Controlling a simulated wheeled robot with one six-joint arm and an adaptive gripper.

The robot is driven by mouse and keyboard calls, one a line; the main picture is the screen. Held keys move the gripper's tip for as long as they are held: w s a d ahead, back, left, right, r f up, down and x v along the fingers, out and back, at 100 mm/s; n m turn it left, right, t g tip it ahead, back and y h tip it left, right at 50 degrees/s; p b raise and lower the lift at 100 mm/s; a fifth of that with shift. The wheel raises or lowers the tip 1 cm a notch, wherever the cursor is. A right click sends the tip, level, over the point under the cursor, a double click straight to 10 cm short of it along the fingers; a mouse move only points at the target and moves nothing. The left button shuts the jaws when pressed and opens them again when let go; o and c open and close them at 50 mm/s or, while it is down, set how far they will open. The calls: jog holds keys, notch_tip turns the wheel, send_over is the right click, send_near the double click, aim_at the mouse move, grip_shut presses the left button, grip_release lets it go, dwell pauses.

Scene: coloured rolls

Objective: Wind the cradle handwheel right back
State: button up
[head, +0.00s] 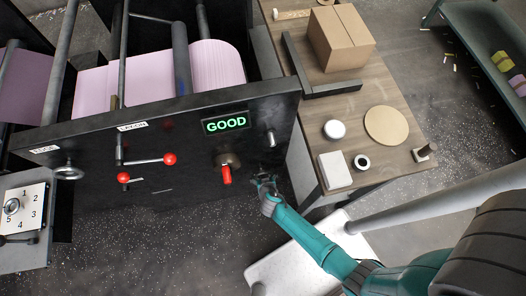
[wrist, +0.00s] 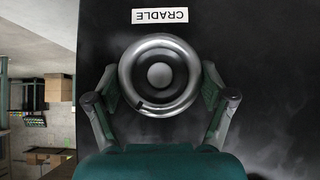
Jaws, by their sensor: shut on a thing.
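The cradle handwheel (wrist: 159,75) is a round grey metal wheel with a central hub and a small dark mark low on its rim. It sits on a black panel, by a white CRADLE label (wrist: 160,16) that reads upside down in the wrist view. My gripper (wrist: 160,88) has one finger on each side of the wheel, shut on its rim. In the head view my gripper (head: 265,181) is at the lower right of the machine's front panel, and I cannot make out the wheel there.
A lit green GOOD sign (head: 226,124), a red handle (head: 226,174) and red-knobbed levers (head: 168,159) are on the panel left of my gripper. A wooden table (head: 391,92) with a cardboard box (head: 341,38) stands to the right. A numbered dial (head: 12,206) is at far left.

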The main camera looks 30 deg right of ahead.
jog(key=n+h, duration=0.2)
jog(key=h, duration=0.1)
jog(key=g+h, duration=0.1)
jog(key=shift+w+a+n+h, duration=0.1)
jog(key=shift+a+n+h, duration=0.2)
jog(key=shift+n, duration=0.1)
jog(key=n+h, duration=0.2)
jog(key=h, duration=0.1)
jog(key=shift+f+g, duration=0.15)
jog(key=shift+g, duration=0.15)
jog(key=shift+h, duration=0.5)
jog(key=shift+f+n+h, duration=0.1)
jog(key=shift+n+h, duration=0.4)
jog(key=shift+n, duration=0.1)
jog(key=o, duration=1)
jog(key=shift+o, duration=0.2)
jog(key=v, duration=1.2)
